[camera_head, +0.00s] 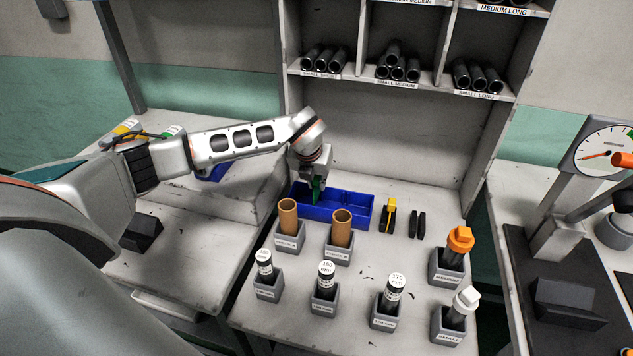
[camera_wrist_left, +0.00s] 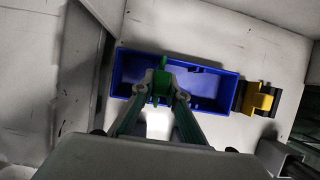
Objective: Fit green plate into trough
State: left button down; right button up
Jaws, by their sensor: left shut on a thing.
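The trough is a long blue tray (camera_head: 352,208) at the back of the table in the head view; it also shows in the left wrist view (camera_wrist_left: 226,90). My left gripper (camera_head: 316,184) points down over its left half. In the left wrist view the left gripper (camera_wrist_left: 162,97) is shut on the green plate (camera_wrist_left: 161,78), which stands on edge between the fingertips, over the trough. The green plate also shows as a small green patch in the head view (camera_head: 316,194). Whether its lower edge touches the trough floor cannot be told. My right gripper is not in view.
A yellow-and-black piece (camera_head: 389,213) and black pieces (camera_head: 418,224) stand right of the trough. Two brown tubes (camera_head: 288,215) in grey holders stand close in front. Labelled cylinders (camera_head: 325,281) are nearer. A shelf wall (camera_head: 400,130) rises behind.

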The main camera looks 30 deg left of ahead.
aim_at(317, 192)
pick_arm(q)
jog(key=shift+f+b, duration=0.95)
jog(key=shift+f, duration=1.05)
dwell(1.1)
jog(key=c, duration=1.9)
grip_release()
jog(key=shift+r, duration=0.1)
jog(key=v, duration=1.1)
jog(key=shift+s+r, duration=0.2)
jog(key=shift+r, duration=0.15)
